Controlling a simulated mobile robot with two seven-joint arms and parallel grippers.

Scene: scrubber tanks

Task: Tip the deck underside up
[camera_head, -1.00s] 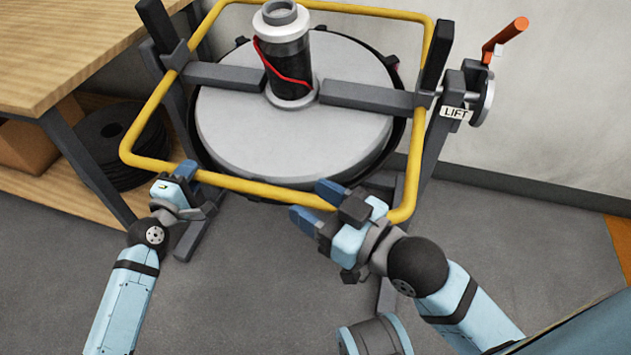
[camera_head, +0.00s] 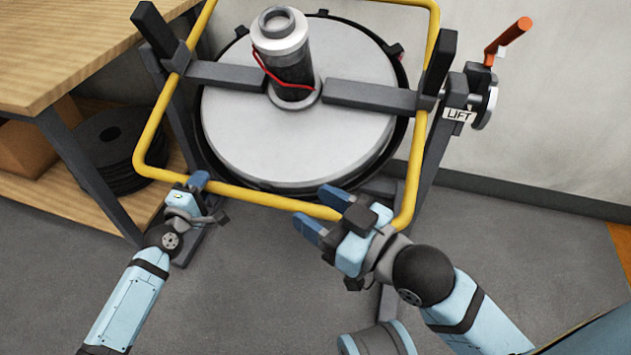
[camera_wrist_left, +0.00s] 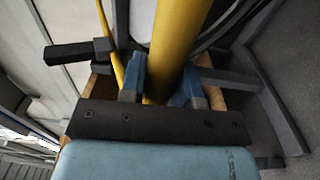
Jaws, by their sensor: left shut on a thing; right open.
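The deck (camera_head: 250,140) is a round pale-grey disc with a dark rim, tilted in the stand, its face with the motor (camera_head: 292,75) toward me. A yellow tube frame (camera_head: 425,115) surrounds it. My left gripper (camera_head: 196,183) is shut on the frame's near bar, at its left end. In the left wrist view the yellow bar (camera_wrist_left: 178,40) passes between the blue fingers (camera_wrist_left: 160,85). My right gripper (camera_head: 322,213) is open at the near bar's right part, with the bar between its fingers; whether they touch it is unclear.
The dark stand (camera_head: 435,130) carries a LIFT label (camera_head: 458,115) and an orange-handled crank (camera_head: 508,38) at right. A wooden bench (camera_head: 60,50) with black coils (camera_head: 115,145) on its shelf stands at left. Grey floor (camera_head: 250,290) is open in front.

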